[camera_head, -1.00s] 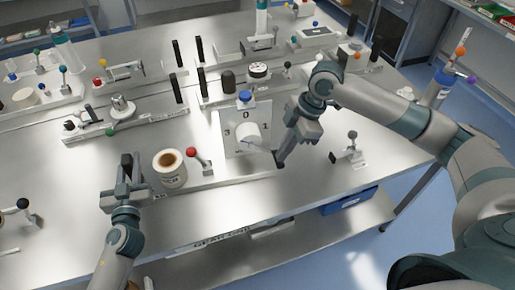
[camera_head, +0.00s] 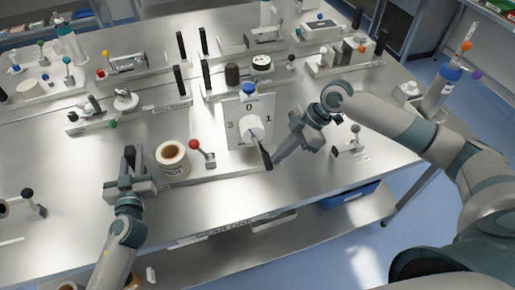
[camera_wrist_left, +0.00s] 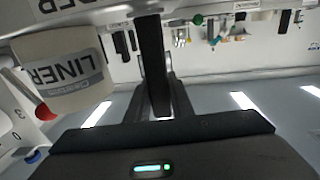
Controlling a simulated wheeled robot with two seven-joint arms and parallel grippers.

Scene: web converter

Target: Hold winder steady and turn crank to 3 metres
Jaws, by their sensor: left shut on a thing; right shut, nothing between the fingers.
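The winder's white dial plate (camera_head: 238,106), marked 0, 1 and 3, stands upright on a long pale base with a white hub (camera_head: 252,125) on its face. A labelled liner roll (camera_head: 173,158) and a red-knobbed lever (camera_head: 196,146) sit on the base's left part. The roll also shows in the left wrist view (camera_wrist_left: 70,72). My left gripper (camera_head: 128,162) is shut at the base's left end; the gripped part is hidden between its fingers. My right gripper (camera_head: 266,160) is shut and empty, its tip just below and right of the hub. The crank is hard to tell from that dark tip.
Other fixtures and dark posts stand behind the winder. The table's front edge is close, with a blue bin (camera_head: 350,195) below. Bare tabletop lies between the winder and that edge.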

